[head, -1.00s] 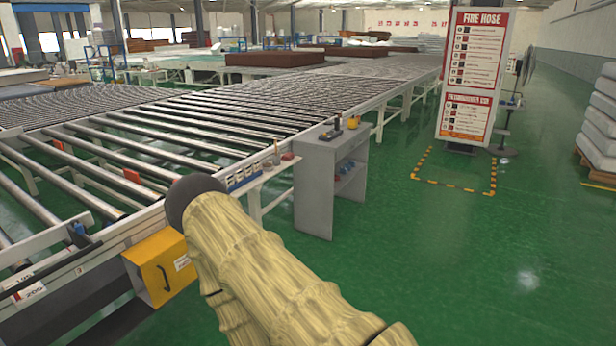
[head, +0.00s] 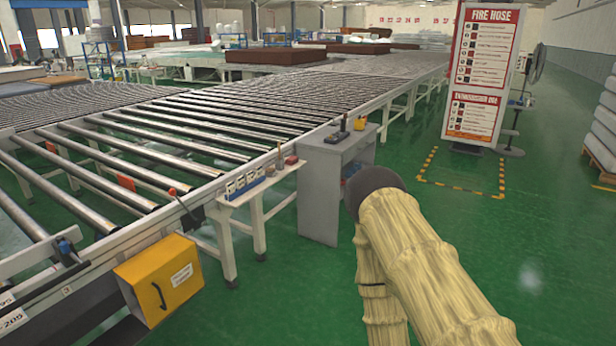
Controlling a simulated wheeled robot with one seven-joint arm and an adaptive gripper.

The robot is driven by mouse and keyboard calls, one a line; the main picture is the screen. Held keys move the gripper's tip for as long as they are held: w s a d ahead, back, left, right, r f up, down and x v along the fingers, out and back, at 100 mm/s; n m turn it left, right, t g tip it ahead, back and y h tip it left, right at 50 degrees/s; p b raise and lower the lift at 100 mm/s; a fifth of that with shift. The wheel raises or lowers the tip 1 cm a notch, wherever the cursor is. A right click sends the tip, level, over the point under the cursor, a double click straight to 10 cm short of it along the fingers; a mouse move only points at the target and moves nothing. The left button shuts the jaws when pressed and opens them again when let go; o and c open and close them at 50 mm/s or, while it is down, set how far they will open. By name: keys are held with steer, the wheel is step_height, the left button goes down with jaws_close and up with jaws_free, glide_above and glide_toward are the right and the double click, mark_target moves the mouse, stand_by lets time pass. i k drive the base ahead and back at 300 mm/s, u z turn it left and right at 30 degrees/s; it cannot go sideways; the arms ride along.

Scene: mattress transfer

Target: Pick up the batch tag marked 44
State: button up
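Several small white cards with dark marks stand in a blue rack (head: 244,184) on a small white side table (head: 262,186) by the roller conveyor. They look like tags, but their marks are too small to read, so I cannot tell which one is 44. More white labels with numbers, one reading 205 (head: 13,319), sit at the conveyor's lower left edge. My arm, in a yellowish sleeve with a dark rounded joint, is at the lower right, to the right of the side table. My gripper is not in view.
A grey cabinet (head: 318,195) with small items on top stands just right of the side table. A yellow box (head: 162,280) hangs on the conveyor's side (head: 95,255).

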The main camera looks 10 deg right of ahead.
mark_target(240, 181)
steer(key=z, duration=0.3)
steer(key=i, duration=1.05)
steer(key=u, duration=0.35)
